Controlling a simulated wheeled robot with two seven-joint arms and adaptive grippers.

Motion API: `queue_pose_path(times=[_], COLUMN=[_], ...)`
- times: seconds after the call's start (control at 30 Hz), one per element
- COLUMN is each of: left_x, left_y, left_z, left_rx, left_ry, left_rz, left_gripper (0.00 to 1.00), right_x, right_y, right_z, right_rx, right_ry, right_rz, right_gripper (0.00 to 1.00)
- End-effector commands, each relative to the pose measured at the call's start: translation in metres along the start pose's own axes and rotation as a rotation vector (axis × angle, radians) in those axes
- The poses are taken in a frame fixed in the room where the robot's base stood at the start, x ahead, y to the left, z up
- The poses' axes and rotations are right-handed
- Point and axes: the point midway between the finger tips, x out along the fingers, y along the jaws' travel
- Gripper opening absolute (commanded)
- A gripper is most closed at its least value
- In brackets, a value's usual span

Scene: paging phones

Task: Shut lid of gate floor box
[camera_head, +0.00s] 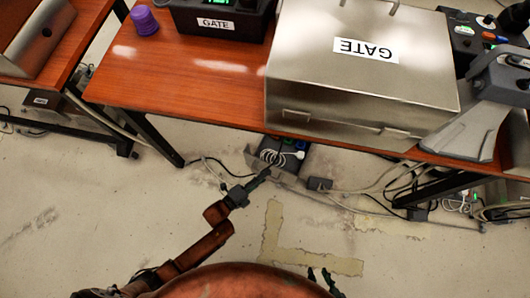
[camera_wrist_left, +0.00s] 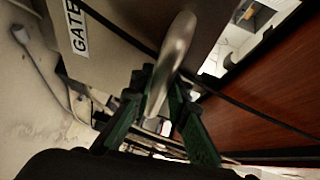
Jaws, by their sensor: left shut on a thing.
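The gate floor box (camera_head: 292,165) sits on the floor under the front edge of the table. My left gripper (camera_head: 266,172) is at the near side of the box. In the left wrist view, my left gripper (camera_wrist_left: 160,100) is shut on a rounded metal handle (camera_wrist_left: 176,55) between its green fingers. A grey panel with a GATE label (camera_wrist_left: 76,28) lies beside the handle. Two dark green tips of my right gripper (camera_head: 321,278) show apart at the bottom of the head view; the rest is hidden.
The orange-brown table (camera_head: 190,80) overhangs the floor box. It carries a large metal GATE case (camera_head: 350,85), a black GATE unit (camera_head: 225,20) and a purple cup (camera_head: 144,20). Loose cables (camera_head: 395,180) lie right of the floor box.

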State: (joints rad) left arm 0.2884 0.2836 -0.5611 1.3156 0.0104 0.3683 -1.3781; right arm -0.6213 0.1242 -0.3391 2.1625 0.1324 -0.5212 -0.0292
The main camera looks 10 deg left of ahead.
Motion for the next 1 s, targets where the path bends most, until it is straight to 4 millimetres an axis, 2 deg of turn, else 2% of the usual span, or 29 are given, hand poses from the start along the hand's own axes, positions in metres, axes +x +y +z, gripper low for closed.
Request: queue_pose_path(times=[0.53,0.83,1.0], left_x=[0.002,0.018,0.035], left_y=[-0.003,-0.020,-0.026], left_z=[0.000,0.008,0.015], left_rx=[-0.003,-0.035,-0.044], left_ry=[0.001,0.001,0.000], left_rz=[0.009,0.100,0.114], left_gripper=[0.00,0.00,0.00], right_x=[-0.003,-0.030,-0.045], right_y=[-0.001,-0.018,-0.013], right_z=[0.000,-0.020,-0.015], right_rx=[0.000,0.039,0.023], right_ry=[-0.012,-0.098,-0.166], right_rz=[-0.002,-0.025,-0.008], right_gripper=[0.33,0.33,0.33])
